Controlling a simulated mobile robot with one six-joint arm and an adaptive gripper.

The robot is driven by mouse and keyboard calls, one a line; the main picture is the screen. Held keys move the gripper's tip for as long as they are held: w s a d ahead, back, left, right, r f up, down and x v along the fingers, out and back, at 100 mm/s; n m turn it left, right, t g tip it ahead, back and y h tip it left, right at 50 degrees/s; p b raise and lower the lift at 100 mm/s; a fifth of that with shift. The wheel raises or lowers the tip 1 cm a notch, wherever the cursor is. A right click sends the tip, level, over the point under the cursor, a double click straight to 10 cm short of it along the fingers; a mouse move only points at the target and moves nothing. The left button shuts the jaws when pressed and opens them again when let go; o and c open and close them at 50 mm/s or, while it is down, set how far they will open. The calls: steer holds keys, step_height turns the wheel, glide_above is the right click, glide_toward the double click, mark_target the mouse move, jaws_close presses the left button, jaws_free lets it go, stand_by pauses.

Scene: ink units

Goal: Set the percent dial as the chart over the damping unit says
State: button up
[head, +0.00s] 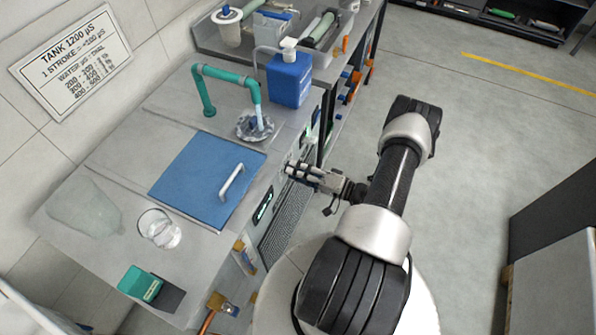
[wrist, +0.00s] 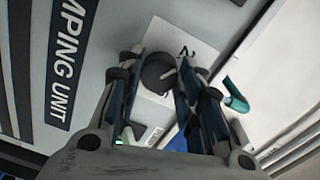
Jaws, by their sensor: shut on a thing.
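The chart (head: 72,62) hangs on the tiled wall over the bench. I read "TANK 1200 µS", "1 STROKE = +200 µS" and a water-to-dial table whose values are too small to read surely. My gripper (head: 289,171) is at the front face of the damping unit (head: 270,190). In the wrist view, my gripper (wrist: 160,82) is shut on the dark round percent dial (wrist: 157,74), with a finger on either side. A white plate (wrist: 184,38) with a dark mark lies behind the dial. The dial's pointer cannot be made out. The label (wrist: 70,75) shows "MPING UNIT".
A lit green display (head: 263,207) is on the front panel. On the bench are a blue lid (head: 205,178) with a handle, a glass beaker (head: 160,229), a teal box (head: 140,284), a teal tap (head: 228,75) and a blue pump bottle (head: 289,80). The floor to the right is open.

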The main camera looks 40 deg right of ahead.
stand_by(0.4)
steer(key=o, duration=1.1)
steer(key=shift+c, duration=0.2)
steer(key=shift+s, duration=0.1)
steer(key=v, duration=1.2)
steer(key=shift+r, duration=0.15)
